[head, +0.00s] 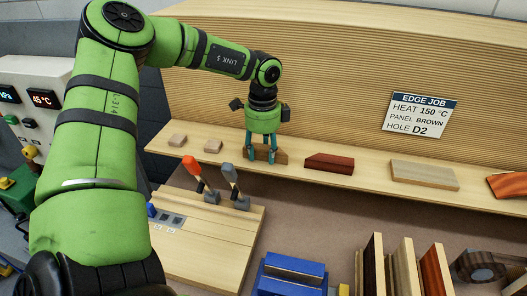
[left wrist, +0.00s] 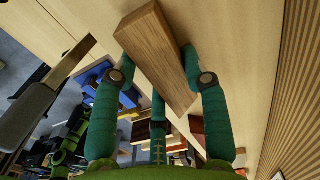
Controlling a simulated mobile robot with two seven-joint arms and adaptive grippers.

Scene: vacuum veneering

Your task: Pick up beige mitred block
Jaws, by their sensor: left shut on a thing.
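My left gripper (head: 261,153) is over the long wooden shelf, pointing down, with its fingers around a brown wooden block (head: 281,156). In the left wrist view the fingers (left wrist: 160,85) are shut on this block (left wrist: 158,55), which has a slanting outline and visible grain. I cannot tell whether it touches the shelf. A larger pale beige block (head: 425,174) lies on the shelf to the right, away from the gripper. A red-brown block with a slanted end (head: 330,163) lies between them. My right gripper is not in view.
A ribbed wall and a job sign (head: 420,115) stand behind. In front are a board with two lever clamps (head: 232,190), a blue fixture (head: 292,275) and upright panels (head: 405,265).

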